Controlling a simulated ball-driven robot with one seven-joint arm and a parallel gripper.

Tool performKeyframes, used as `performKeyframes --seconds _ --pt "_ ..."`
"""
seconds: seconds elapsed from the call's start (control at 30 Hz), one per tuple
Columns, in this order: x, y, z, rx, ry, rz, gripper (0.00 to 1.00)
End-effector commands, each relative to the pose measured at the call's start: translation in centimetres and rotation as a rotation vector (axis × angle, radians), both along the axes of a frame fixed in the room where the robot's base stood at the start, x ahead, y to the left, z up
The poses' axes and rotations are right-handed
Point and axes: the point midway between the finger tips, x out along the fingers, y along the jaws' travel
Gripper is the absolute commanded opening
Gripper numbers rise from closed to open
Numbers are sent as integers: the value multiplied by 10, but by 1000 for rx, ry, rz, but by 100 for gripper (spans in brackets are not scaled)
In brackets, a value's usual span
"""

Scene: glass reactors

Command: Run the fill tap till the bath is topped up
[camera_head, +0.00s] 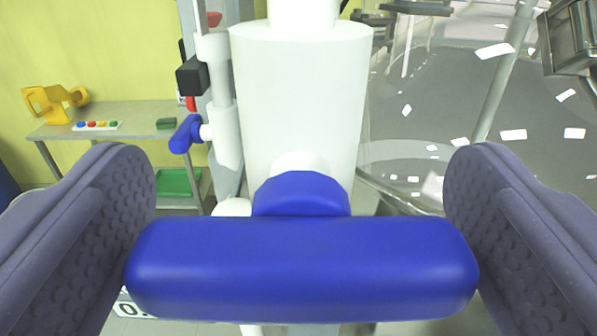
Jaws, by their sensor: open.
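A large blue tap handle (302,268) lies level across the lower middle of the head camera view. Its blue hub joins a white vertical body (300,110) behind it. My gripper (303,215) is open, with one grey padded finger at each side of the handle. The handle's ends lie close to the fingers; whether they touch I cannot tell. A smaller blue handle (185,134) sits on a white pipe (221,110) to the left. Which of the two is the fill tap is not marked. No bath can be made out for sure.
A grey side table (130,112) at the left holds a yellow device (54,102), a strip of coloured buttons (97,126) and a green block (166,123). A green tray (175,182) is below. A large glass vessel (430,110) and metal frame stand at the right.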

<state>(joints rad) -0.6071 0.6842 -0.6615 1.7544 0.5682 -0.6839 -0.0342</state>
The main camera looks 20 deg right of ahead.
Motion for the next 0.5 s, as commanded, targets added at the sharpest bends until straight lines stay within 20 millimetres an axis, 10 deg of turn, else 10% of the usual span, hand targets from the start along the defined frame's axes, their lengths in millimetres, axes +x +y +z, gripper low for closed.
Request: performKeyframes --seconds 0.07,0.23,0.5 --pt "0 0 0 0 0 0 100" --pt "0 0 0 0 0 0 64" --pt "0 1 0 -22 7 0 64"
